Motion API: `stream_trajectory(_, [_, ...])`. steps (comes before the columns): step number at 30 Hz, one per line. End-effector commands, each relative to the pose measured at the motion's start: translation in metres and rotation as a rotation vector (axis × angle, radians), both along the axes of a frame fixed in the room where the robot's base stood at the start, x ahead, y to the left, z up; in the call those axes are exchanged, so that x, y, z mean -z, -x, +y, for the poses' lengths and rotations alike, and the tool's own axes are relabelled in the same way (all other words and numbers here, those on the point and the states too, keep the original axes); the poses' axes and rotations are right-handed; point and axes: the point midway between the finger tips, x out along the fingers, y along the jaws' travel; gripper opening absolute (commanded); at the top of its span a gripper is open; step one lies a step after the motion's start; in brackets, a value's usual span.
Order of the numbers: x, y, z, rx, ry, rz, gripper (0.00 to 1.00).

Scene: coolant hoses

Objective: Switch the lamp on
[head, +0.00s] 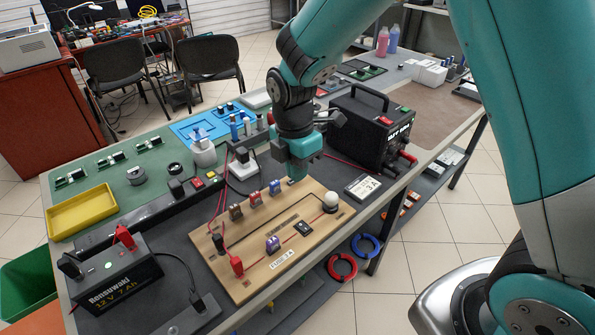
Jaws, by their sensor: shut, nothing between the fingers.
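A wooden circuit board (255,282) lies on the grey mat of the bench. At its right end is a small white domed lamp (331,199), with no clear glow. A black switch (303,228) sits left of and in front of the lamp. A purple fuse (272,244) sits on the board left of the switch, and several coloured fuses (255,198) stand along its back edge. Red (236,264) and black (217,243) plugs are at its left end. My gripper (297,177) points down above the board's back right edge, shut and empty; its fingertips are partly hidden.
A black battery (118,280) with red and black clips stands at the left front.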

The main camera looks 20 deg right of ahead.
Motion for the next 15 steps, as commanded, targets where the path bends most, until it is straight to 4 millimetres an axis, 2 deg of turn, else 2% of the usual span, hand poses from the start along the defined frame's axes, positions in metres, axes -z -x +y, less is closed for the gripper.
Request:
stream_trajectory(4, [-0.012,0.007,0.002,0.057,-0.016,-0.009,0.00])
stream_trajectory(8, [-0.049,0.034,0.009,0.270,-0.073,-0.026,0.00])
stream_trajectory(12, [-0.098,0.088,0.017,0.616,-0.164,-0.010,0.00])
stream_trajectory(15, [-0.123,0.130,0.022,0.854,-0.218,0.029,0.00])
